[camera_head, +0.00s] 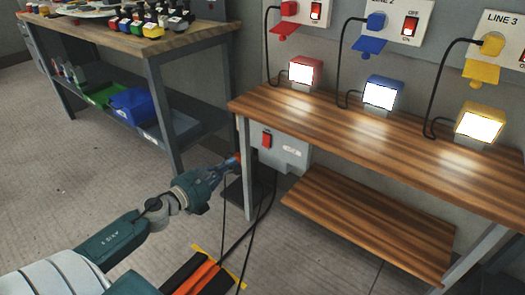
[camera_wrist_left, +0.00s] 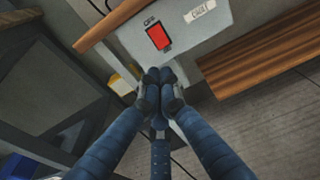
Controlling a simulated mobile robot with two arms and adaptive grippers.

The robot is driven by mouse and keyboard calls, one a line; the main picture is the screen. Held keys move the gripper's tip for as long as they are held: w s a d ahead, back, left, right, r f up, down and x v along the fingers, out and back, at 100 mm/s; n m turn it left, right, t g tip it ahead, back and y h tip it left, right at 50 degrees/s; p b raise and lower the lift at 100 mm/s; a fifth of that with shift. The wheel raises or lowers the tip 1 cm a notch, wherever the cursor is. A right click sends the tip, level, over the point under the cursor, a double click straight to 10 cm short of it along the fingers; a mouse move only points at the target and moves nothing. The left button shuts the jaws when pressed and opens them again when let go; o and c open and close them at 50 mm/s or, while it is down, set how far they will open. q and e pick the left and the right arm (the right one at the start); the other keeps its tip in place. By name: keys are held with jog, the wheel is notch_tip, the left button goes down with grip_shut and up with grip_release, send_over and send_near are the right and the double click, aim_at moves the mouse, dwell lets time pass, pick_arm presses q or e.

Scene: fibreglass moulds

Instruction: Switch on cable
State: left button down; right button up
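The cable box (camera_head: 280,150) is a grey box mounted below the wooden table, with a red switch (camera_head: 266,141) and a small label on its front. The wrist view shows the red switch (camera_wrist_left: 158,37) closer, with a label reading like "CABLE" to its right. I cannot tell the switch's position. My left gripper (camera_head: 236,160) is just left of and below the switch. In the wrist view its blue fingers (camera_wrist_left: 160,77) meet at the tips with nothing seen between them, apart from the switch in the picture. My right gripper is not in view.
Red (camera_head: 305,72), blue (camera_head: 382,92) and yellow (camera_head: 480,124) lamps glow on the wooden table (camera_head: 350,130). Wall panels with switches and plugs are behind. A workbench (camera_head: 130,40) with bins stands left. Black cables and an orange-black strip (camera_head: 195,277) lie on the floor.

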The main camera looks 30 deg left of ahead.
aim_at(263, 144)
pick_arm(q)
jog(key=shift+s, duration=0.1)
jog(key=w, duration=0.4)
jog(key=w+f, duration=0.1)
jog(key=w, duration=0.3)
jog(key=w+d+b, duration=0.1)
jog(key=w, duration=0.3)
jog(key=shift+w+f, duration=0.3)
jog(key=shift+w, duration=0.7)
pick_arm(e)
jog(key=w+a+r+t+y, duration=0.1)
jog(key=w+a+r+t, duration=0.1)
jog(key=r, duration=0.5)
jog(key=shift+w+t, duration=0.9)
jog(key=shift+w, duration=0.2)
